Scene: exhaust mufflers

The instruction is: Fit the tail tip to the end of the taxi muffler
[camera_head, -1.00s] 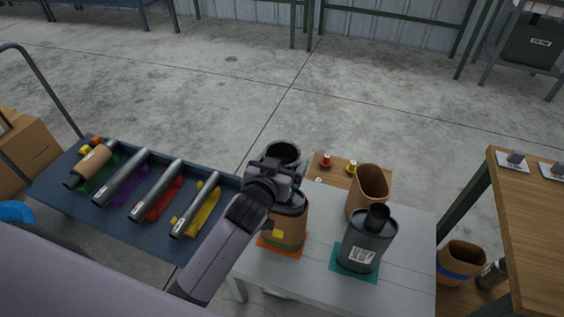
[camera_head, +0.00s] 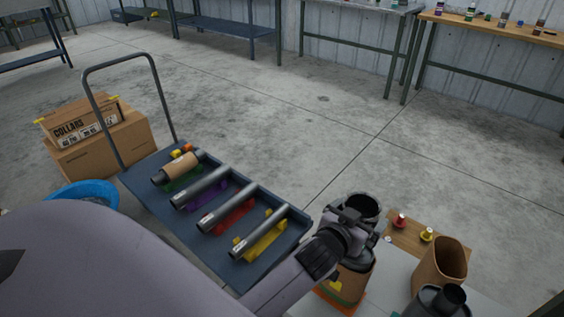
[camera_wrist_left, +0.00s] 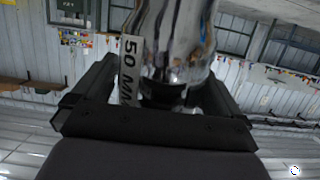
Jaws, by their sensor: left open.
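My left gripper (camera_head: 352,218) is open, with its fingers either side of the tail tip (camera_wrist_left: 172,45), a chrome piece with a "50 MM" label, in the left wrist view. In the head view the tip's round dark mouth (camera_head: 364,206) shows above the muffler (camera_head: 352,286), which has a brown wrap and a yellow patch and stands upright on an orange mat (camera_head: 340,303). The gripper hides the joint, so I cannot tell how far the tip sits on the pipe. A second dark muffler (camera_head: 438,301) stands to the right. My right gripper is not in view.
A blue cart (camera_head: 146,196) at left carries several pipes on coloured holders. An open brown container (camera_head: 440,265) and a small wooden board (camera_head: 402,234) with red and yellow pieces are right of the gripper. Cardboard boxes (camera_head: 107,150) stand behind the cart.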

